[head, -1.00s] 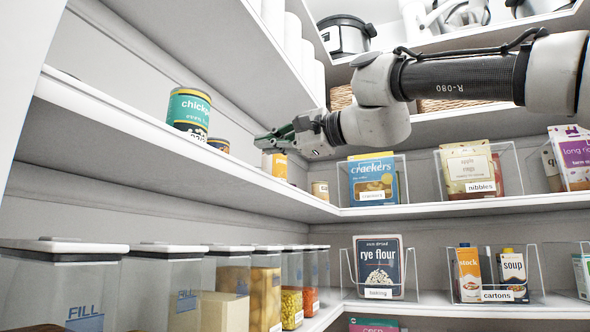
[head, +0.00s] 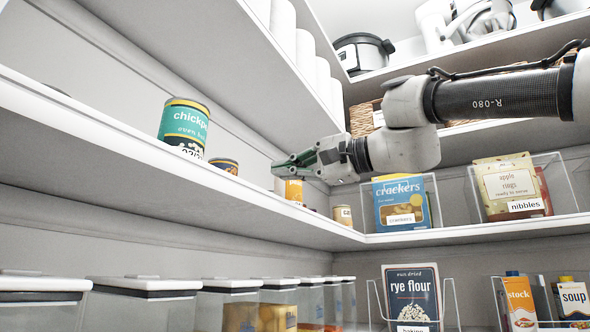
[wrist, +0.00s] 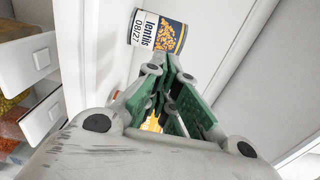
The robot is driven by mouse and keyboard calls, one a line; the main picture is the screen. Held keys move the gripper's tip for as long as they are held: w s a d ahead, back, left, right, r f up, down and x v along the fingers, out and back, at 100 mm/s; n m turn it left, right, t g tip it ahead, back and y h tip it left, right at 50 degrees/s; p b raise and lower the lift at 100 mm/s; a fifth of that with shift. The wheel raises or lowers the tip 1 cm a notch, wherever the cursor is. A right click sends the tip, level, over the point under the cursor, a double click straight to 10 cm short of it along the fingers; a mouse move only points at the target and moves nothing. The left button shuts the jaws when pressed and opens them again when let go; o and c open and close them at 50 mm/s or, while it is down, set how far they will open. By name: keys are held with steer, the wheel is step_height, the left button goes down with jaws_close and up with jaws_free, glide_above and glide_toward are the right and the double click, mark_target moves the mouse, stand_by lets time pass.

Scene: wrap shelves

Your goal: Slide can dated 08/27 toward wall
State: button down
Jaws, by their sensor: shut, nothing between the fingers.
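The can dated 08/27 (wrist: 158,32), a lentils can with a white, dark blue and golden label, shows in the wrist view just beyond my fingertips. In the head view a low dark can with an orange band (head: 224,166) on the left shelf may be the same one; its date cannot be read there. My gripper (head: 276,168) is shut and empty, pointing left above the shelf, to the right of that dark can. Its green-padded fingers (wrist: 168,68) come together close to the lentils can; whether they touch it I cannot tell.
A teal chickpeas can (head: 184,128) stands further left near the shelf edge. A yellow-orange item (head: 290,190) stands below my gripper, with a small tan can (head: 343,216) to its right. A crackers box (head: 402,203) stands in a clear bin. A shelf (head: 230,60) overhangs.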

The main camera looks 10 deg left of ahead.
glide_toward(230, 166)
steer(key=w+a, duration=0.1)
steer(key=w+a+f, duration=0.1)
steer(key=w+a, duration=0.1)
steer(key=w+a+f, duration=0.1)
steer(key=w+a, duration=0.1)
steer(key=shift+w+a+f, duration=0.1)
steer(key=shift+a+f, duration=0.05)
steer(key=shift+a, duration=0.1)
steer(key=x, duration=0.8)
steer(key=shift+w+a, duration=0.15)
